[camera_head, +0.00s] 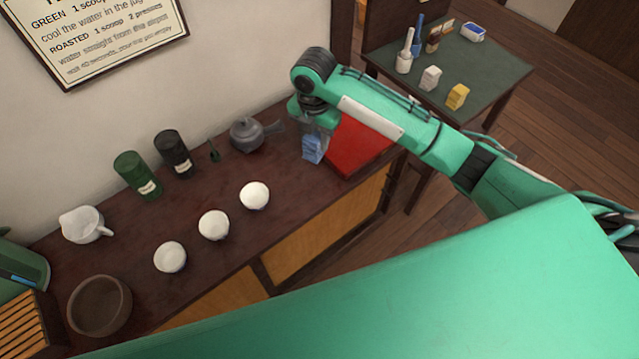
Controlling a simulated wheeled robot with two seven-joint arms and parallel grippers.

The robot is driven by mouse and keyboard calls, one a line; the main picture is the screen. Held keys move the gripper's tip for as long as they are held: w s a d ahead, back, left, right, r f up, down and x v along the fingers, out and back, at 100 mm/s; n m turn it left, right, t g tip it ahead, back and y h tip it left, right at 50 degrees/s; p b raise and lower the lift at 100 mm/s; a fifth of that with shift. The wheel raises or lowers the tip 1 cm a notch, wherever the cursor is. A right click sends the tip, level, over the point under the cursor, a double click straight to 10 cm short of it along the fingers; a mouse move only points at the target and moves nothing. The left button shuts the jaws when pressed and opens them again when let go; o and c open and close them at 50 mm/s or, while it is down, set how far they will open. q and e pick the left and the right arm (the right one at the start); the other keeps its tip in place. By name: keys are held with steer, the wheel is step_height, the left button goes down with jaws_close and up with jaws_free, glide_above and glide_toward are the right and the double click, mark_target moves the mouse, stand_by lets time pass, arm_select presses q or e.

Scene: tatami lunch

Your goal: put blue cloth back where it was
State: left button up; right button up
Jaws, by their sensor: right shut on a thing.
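The blue cloth (313,149) is a small folded bundle at the left edge of the red tray (360,146), on the right part of the dark wooden counter. My right gripper (315,132) points down from above and is shut on the blue cloth. I cannot tell whether the cloth touches the counter or hangs just above it. The arm hides part of the red tray. My left gripper is not in view.
A dark teapot (247,134) stands close left of the cloth. Several white cups, a green canister (137,175), a black canister (173,153), a white jug (84,225) and a brown bowl (99,306) stand further left. A green-topped side table (490,66) is behind right.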

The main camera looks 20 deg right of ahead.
step_height(320, 180, down, 17)
steer(key=shift+p, duration=1.2)
steer(key=shift+f, duration=0.2)
steer(key=shift+f, duration=0.2)
steer(key=o, duration=0.9)
steer(key=shift+r, duration=0.15)
